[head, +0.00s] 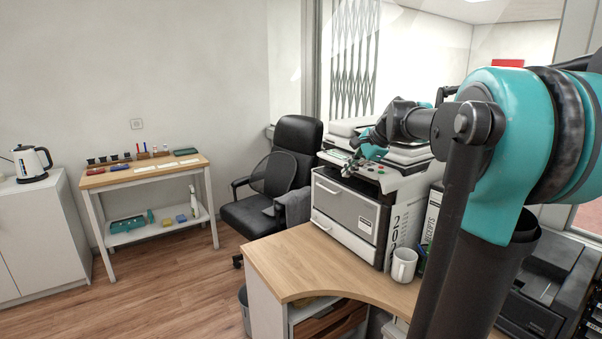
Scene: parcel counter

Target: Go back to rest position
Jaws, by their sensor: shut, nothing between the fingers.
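My gripper (352,160) shows small in the head view, just above the front top edge of the grey office machine (345,205). It is shut and empty. My teal and dark arm reaches in from the right side of the picture and bends to the left over the counter. The arm hides part of the machine's right side and what lies behind it. I cannot tell whether the gripper touches the machine's top.
A white mug (404,265) stands on the wooden counter (290,262) near my arm. A black printer (548,290) is at the lower right. A black office chair (297,140), a small workbench (145,175) and a kettle (29,163) stand farther off. The counter's front left is clear.

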